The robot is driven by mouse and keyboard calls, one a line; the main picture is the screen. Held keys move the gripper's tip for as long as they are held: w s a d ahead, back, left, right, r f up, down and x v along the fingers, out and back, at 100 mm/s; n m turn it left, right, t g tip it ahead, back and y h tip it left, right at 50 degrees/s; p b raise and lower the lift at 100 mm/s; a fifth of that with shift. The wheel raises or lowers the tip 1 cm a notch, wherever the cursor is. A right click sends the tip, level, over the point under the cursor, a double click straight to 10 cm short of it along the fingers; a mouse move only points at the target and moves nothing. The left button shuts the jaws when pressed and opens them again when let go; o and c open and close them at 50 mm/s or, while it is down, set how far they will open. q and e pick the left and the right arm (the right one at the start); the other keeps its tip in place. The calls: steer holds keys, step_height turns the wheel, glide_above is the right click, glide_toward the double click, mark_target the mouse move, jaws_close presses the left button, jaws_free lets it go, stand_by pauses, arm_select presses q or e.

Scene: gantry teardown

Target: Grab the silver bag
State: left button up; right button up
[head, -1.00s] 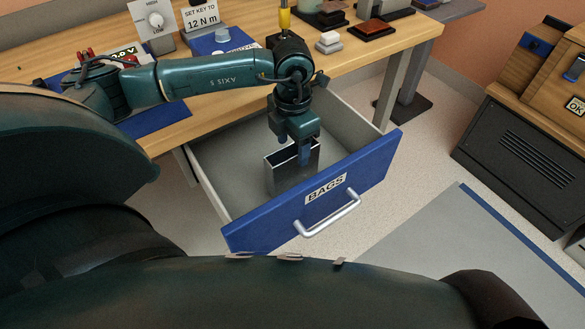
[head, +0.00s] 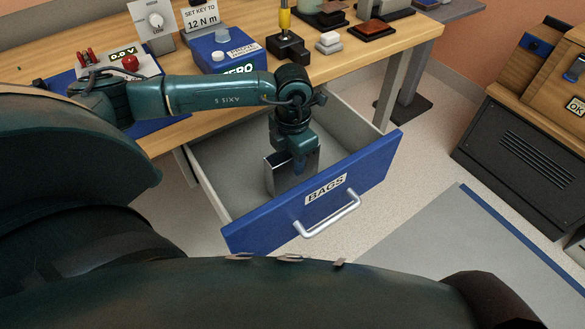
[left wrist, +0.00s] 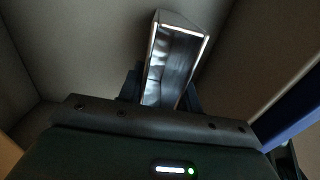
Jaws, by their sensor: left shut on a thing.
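The silver bag (head: 277,175) stands upright in the open drawer labelled BAGS (head: 225,205), near its front. It has an open top and shiny walls. My left gripper (head: 298,165) reaches down into the drawer from above and is shut on the bag; its fingertips are partly hidden by the bag. In the left wrist view the bag (left wrist: 172,65) shows its open mouth and dark, shiny inside between the two fingers (left wrist: 162,88). My right gripper is not in view.
The blue drawer front (head: 365,180) with its metal handle (head: 330,218) stands pulled out below the wooden bench (head: 350,65). On the bench are a blue box (head: 225,50), a dial stand (head: 153,22) and several small blocks. A dark cabinet (head: 520,150) stands at the right.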

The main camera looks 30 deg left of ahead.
arm_select(q)
steer(key=c, duration=0.3)
steer(key=shift+r, duration=0.15)
